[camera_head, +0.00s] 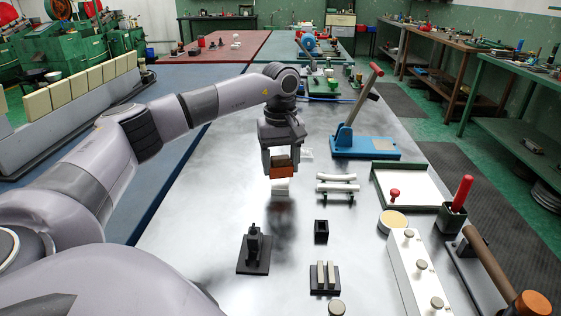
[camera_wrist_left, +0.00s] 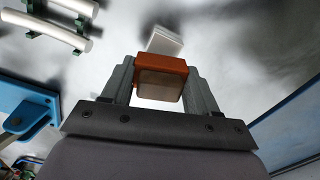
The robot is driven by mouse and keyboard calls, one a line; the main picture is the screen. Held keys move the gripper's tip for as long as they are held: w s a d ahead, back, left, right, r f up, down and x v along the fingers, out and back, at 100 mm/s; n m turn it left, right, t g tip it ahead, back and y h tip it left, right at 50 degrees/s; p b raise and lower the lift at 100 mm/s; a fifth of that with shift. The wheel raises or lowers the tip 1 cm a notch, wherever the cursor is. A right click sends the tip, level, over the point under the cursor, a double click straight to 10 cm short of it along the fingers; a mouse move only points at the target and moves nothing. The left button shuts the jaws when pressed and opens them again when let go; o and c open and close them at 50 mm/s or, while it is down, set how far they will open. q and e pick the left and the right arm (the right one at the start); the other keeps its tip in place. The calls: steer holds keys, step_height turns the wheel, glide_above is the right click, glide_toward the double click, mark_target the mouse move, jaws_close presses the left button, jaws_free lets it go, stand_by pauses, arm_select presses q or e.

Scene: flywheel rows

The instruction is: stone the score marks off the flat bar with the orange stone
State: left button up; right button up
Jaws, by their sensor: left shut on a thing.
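My left gripper (camera_head: 281,168) points down over the metal bench and is shut on the orange stone (camera_head: 282,172). In the left wrist view the stone (camera_wrist_left: 162,69) sits between both fingers, with a brownish-grey face showing. A small white block (camera_head: 280,187) lies below and just nearer than the stone; it also shows in the left wrist view (camera_wrist_left: 165,40). The stone appears apart from it. Two pale flat strips (camera_head: 325,275) stand on a black base near the front. I cannot tell which piece is the flat bar, and no score marks are readable. My right gripper is not in view.
Two white round bars (camera_head: 337,178) rest on green supports right of the gripper. A blue lever press (camera_head: 364,145) stands beyond them. A black fixture (camera_head: 253,250), a small black box (camera_head: 321,231) and a green-edged tray (camera_head: 410,187) are nearby. Bare bench lies left of the gripper.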

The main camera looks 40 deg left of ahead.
arm_select(q)
steer(key=shift+f+b, duration=0.4)
steer(key=shift+f, duration=0.55)
stand_by(0.5)
steer(key=shift+w, duration=0.1)
